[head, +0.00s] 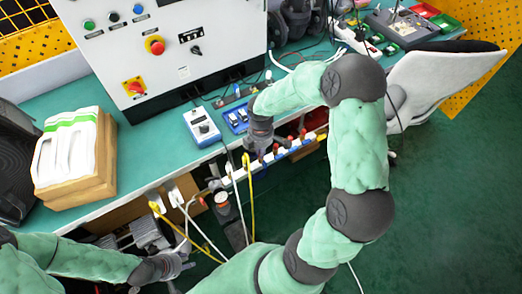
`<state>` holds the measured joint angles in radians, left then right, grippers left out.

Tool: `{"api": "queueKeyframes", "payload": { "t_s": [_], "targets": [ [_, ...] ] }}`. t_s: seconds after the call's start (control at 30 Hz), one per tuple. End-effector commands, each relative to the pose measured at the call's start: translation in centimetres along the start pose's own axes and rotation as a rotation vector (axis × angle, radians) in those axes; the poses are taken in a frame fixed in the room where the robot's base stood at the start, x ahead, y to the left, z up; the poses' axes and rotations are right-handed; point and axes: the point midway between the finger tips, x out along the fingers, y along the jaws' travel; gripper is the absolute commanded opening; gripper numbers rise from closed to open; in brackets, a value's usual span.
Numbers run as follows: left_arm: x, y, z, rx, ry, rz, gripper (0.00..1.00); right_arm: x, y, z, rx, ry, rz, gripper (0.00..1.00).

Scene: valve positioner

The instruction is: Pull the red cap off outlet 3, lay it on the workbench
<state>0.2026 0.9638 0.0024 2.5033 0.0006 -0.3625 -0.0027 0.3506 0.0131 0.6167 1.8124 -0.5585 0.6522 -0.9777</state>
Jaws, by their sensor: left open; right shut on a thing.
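A white outlet rail (240,174) with blue and red fittings runs along the front edge of the workbench (150,143). Small red pieces (276,149) sit along it; I cannot read outlet numbers. My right gripper (262,152) points down at the rail from above. It is shut on a small piece at the outlets, mostly hidden by the fingers, with red showing at the tips. I cannot tell whether the piece is still seated. My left gripper (181,258) is open, low in front of the bench, below the rail and near the hanging hoses.
A control panel (160,45) stands at the back. A blue meter (201,127) and a blue tray (237,118) lie near the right gripper. A wooden box (90,185) stands at left. Yellow and white hoses (180,225) hang in front. Bare bench lies between box and meter.

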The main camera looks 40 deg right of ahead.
Motion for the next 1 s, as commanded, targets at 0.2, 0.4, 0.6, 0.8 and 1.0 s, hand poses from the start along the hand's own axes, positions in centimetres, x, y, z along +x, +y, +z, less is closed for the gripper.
{"api": "queueKeyframes", "payload": {
  "t_s": [0.2,0.4,0.6,0.8,1.0],
  "targets": [
    [-0.3,0.1,0.0,0.0,0.0,0.0,0.41,-0.4,0.0,0.0,0.0,0.0,0.001,0.0],
    [-0.6,0.2,0.0,0.0,0.0,0.0,0.41,-0.6,0.0,0.0,0.0,0.0,0.0,0.0],
    [-0.8,0.3,0.0,0.0,0.0,0.0,0.41,-0.9,0.0,0.0,0.0,0.0,0.0,0.0],
    [-1.0,0.3,0.0,0.0,0.0,0.0,0.41,-1.1,0.0,0.0,0.0,0.0,0.0,0.0],
    [-1.2,0.4,0.1,0.0,0.0,0.0,0.41,-1.4,0.0,0.0,0.0,0.0,0.0,0.0]
  ]
}}
